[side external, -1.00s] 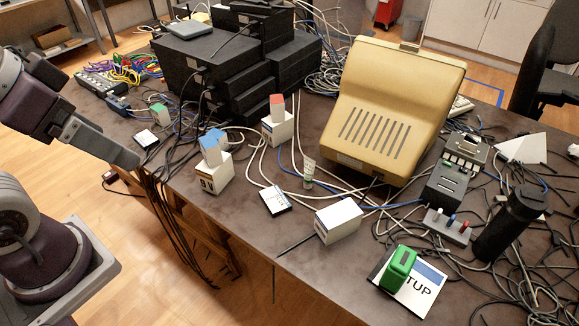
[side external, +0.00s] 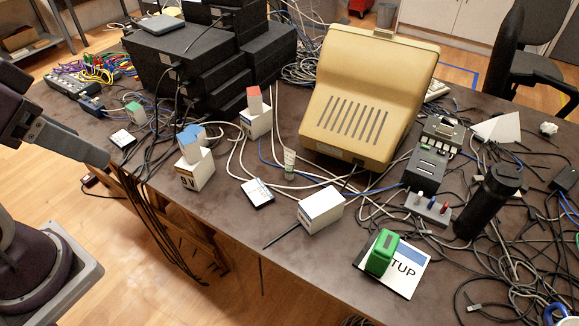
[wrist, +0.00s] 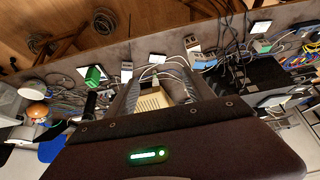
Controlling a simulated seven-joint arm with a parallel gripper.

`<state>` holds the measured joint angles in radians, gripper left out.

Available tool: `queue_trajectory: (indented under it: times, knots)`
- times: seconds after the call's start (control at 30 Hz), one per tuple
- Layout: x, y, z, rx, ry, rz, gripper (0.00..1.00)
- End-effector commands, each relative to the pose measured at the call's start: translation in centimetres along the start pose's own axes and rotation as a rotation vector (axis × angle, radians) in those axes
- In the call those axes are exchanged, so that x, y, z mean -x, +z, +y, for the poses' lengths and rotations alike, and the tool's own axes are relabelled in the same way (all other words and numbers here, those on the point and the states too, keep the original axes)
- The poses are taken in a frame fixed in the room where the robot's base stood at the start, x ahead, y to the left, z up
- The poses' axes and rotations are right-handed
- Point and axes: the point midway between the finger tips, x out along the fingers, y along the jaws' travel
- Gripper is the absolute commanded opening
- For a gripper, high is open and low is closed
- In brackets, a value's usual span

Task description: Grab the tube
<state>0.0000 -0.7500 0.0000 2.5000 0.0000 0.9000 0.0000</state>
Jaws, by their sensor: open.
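A small pale tube (side external: 289,163) with a greenish label stands upright on the dark table, in front of the beige monitor. My gripper (side external: 106,160) is at the left of the side external view, off the table's front edge and well apart from the tube. Only one grey finger shows clearly there. In the wrist view both fingers of my gripper (wrist: 160,78) are spread with a gap between them. The beige monitor shows through this gap. I cannot make out the tube surely in the wrist view.
The beige monitor (side external: 368,95) stands behind the tube. White boxes (side external: 320,209), a small black-and-white card (side external: 257,193), a black cylinder (side external: 488,202) and a green object (side external: 381,254) stand or lie around. Loose cables run beside the tube. The front table strip is partly clear.

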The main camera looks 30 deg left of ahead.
Motion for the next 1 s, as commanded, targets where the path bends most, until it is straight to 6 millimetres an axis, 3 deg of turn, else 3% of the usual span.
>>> queue_trajectory:
  times: [0.1,0.17,0.27,0.37,0.47,0.6,0.7,0.8,1.0]
  knots:
    - [0.0,-0.3,0.0,-0.001,0.001,-0.001,0.61]
    - [-0.3,-1.6,0.1,-0.003,0.004,-0.008,0.61]
    - [-2.0,-6.5,0.6,-0.012,0.016,-0.028,0.61]
    - [-6.2,-13.1,1.5,-0.025,0.029,-0.044,0.61]
    - [-12.4,-18.3,2.7,-0.038,0.037,-0.061,0.61]
    - [-23.6,-22.6,4.9,-0.061,0.042,-0.081,0.61]
    - [-30.8,-23.2,6.3,-0.076,0.043,-0.091,0.61]
    - [-35.8,-22.9,7.2,-0.088,0.044,-0.096,0.61]
    - [-39.6,-22.3,7.6,-0.093,0.044,-0.098,0.61]
